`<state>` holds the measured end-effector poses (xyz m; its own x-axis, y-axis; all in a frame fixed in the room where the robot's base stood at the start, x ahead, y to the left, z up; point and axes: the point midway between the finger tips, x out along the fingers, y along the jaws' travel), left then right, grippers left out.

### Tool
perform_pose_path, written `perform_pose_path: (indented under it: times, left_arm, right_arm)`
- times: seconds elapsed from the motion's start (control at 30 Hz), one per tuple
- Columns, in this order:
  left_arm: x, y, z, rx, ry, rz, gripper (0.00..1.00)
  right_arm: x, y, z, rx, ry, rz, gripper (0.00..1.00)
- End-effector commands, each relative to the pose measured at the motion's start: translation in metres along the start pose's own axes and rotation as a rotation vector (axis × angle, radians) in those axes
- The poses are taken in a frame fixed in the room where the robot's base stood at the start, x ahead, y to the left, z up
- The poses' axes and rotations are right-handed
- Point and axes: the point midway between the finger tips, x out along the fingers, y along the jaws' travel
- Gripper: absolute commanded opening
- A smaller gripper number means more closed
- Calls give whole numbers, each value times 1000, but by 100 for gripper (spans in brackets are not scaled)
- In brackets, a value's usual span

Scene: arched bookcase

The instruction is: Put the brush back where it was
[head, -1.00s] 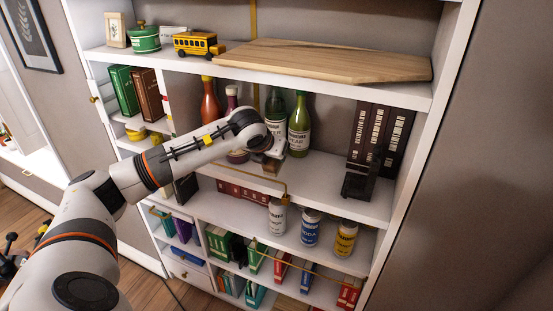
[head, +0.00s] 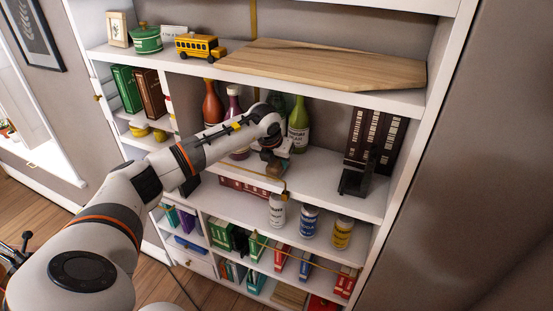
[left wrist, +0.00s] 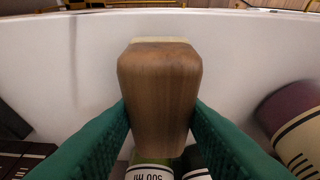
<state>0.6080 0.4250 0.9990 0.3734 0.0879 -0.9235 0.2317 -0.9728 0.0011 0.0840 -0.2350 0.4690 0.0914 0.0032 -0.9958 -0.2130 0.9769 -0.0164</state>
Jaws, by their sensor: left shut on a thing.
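The brush (left wrist: 160,85) has a brown wooden block with a pale strip at its far end. My left gripper (left wrist: 160,112) is shut on it, with a green finger pressed against each side. In the head view the left gripper (head: 272,158) is over the front of the middle shelf, before the bottles, and the brush (head: 274,170) shows as a small brown piece under it. The bookcase's middle shelf (head: 330,190) is white. The bottles' lower parts are partly hidden by my arm. My right gripper is not in view.
A red bottle (head: 212,103), a purple one (head: 233,95) and a green one (head: 299,125) stand behind my arm. Dark binders (head: 365,135) with a black bookend (head: 352,183) stand at right. Cans (head: 310,222) stand below. The shelf between bottles and binders is clear.

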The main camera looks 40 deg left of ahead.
Motion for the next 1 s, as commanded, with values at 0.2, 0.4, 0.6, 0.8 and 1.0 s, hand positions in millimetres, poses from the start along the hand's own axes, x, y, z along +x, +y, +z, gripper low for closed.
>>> perform_pose_path:
  times: [0.2,0.4,0.6,0.8,1.0]
  left_arm:
    - [2,0,1,0,0,0,60]
    - [2,0,1,0,0,0,60]
    - [-8,0,-1,0,3,0,60]
    - [-42,0,0,1,5,1,60]
    - [-69,0,0,0,2,0,60]
  right_arm:
    - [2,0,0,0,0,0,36]
    - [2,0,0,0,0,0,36]
    - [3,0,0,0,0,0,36]
    - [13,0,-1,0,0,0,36]
    - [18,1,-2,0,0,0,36]
